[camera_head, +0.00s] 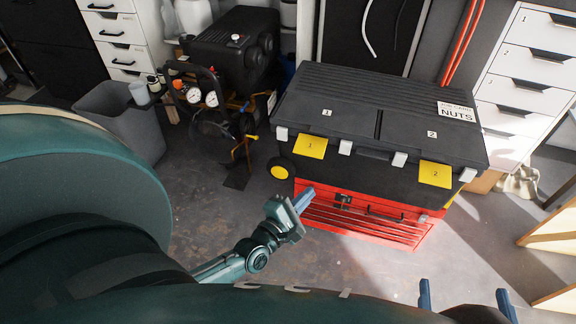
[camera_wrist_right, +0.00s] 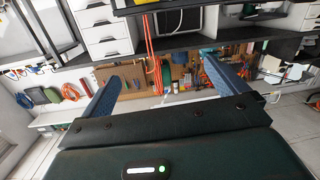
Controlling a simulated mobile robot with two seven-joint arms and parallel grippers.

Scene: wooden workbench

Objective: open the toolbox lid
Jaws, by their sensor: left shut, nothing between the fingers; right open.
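The black toolbox (camera_head: 400,135) stands on a red drawer chest (camera_head: 365,215) in the head view. Its ribbed lid (camera_head: 345,88) is down and carries a "NUTS" label. Two yellow tabs, tab 1 (camera_head: 310,147) and tab 2 (camera_head: 435,174), and several pale latches sit along the front edge. My left gripper (camera_head: 304,199) is shut and empty, in front of the chest's left side and below tab 1. I cannot tell if it touches. My right gripper (camera_head: 465,298) is open and empty at the lower right; its spread fingers also show in the right wrist view (camera_wrist_right: 163,85).
A black compressor with gauges (camera_head: 225,60) stands left of the toolbox, with a grey bin (camera_head: 125,120) farther left. White drawers (camera_head: 525,75) stand at the right. A wooden frame (camera_head: 550,230) is at the right edge. The floor before the chest is clear.

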